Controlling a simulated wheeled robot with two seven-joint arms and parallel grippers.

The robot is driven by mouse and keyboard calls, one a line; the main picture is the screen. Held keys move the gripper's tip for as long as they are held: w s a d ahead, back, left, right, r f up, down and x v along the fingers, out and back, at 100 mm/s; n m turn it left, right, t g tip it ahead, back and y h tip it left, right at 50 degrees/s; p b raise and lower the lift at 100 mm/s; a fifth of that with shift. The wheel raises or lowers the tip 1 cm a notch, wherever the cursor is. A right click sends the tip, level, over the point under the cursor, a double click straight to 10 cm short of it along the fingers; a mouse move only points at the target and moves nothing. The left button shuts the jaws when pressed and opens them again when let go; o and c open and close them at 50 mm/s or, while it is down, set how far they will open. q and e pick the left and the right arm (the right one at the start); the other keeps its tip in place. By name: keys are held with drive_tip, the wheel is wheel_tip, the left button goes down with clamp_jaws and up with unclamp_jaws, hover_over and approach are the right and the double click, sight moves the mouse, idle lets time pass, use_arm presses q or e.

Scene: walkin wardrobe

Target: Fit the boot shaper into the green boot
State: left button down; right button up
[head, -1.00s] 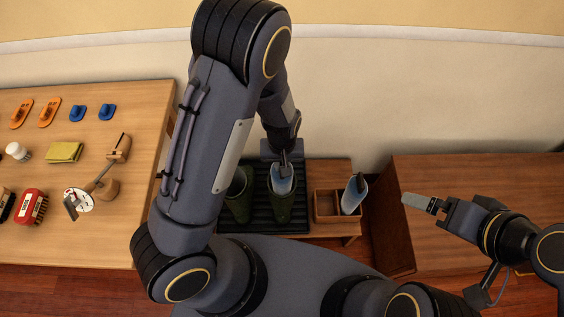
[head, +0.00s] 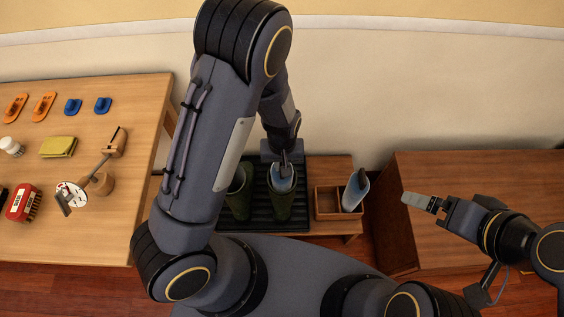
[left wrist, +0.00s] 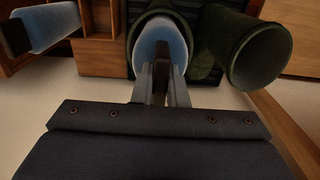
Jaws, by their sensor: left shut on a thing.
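Two green boots stand on a black ribbed tray (head: 262,222): a left one (head: 238,197) and a right one (head: 281,206). A light-blue boot shaper (head: 282,184) sits in the opening of the right boot, its upper part showing; how deep it reaches is hidden. In the left wrist view the shaper (left wrist: 160,45) is inside the boot's rim, and the other boot (left wrist: 262,57) is open and empty-looking. My left gripper (left wrist: 163,75) is shut on the shaper's dark handle, above the boot. My right gripper (head: 420,202) is at the right, away from the boots; its jaws are unclear.
A second blue shaper (head: 354,194) stands in a wooden box (head: 328,203) right of the tray. A wooden table (head: 100,215) at left holds shoe-care items, including a red brush (head: 24,203) and a yellow cloth (head: 58,147). A brown cabinet (head: 485,175) stands at right.

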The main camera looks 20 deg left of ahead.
use_arm(q)
drive_tip(key=shift+f+b, duration=1.3)
drive_tip(key=shift+f, duration=0.5)
drive_tip(key=c, duration=1)
unclamp_jaws()
drive_tip(key=shift+o, duration=0.2)
wheel_tip(320, 180, up, 9)
drive_tip(key=p, duration=0.7)
drive_tip(key=shift+r+p, duration=0.1)
drive_tip(key=shift+p, duration=0.2)
